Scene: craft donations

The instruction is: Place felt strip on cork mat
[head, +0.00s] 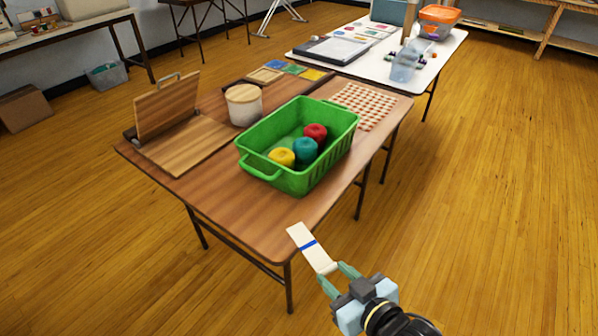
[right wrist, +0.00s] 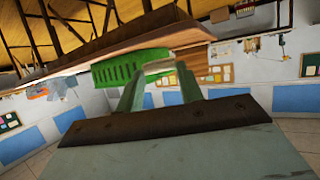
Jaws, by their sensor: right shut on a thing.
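The felt strip (head: 318,257) is white with a blue band across it. My right gripper (head: 335,278) is shut on its near end, just off the front corner of the brown table (head: 262,225). The strip's far end overlaps that table corner in the head view; I cannot tell whether it touches. In the right wrist view the pale strip (right wrist: 158,66) shows between the fingertips. A tan square (head: 265,75) lies at the table's back edge beside coloured squares; I cannot tell whether it is the cork mat. My left gripper is not in view.
A green basket (head: 247,157) holding red, teal and yellow balls stands mid-table. A hinged wooden box (head: 168,105) stands open at left. The table's front is clear.

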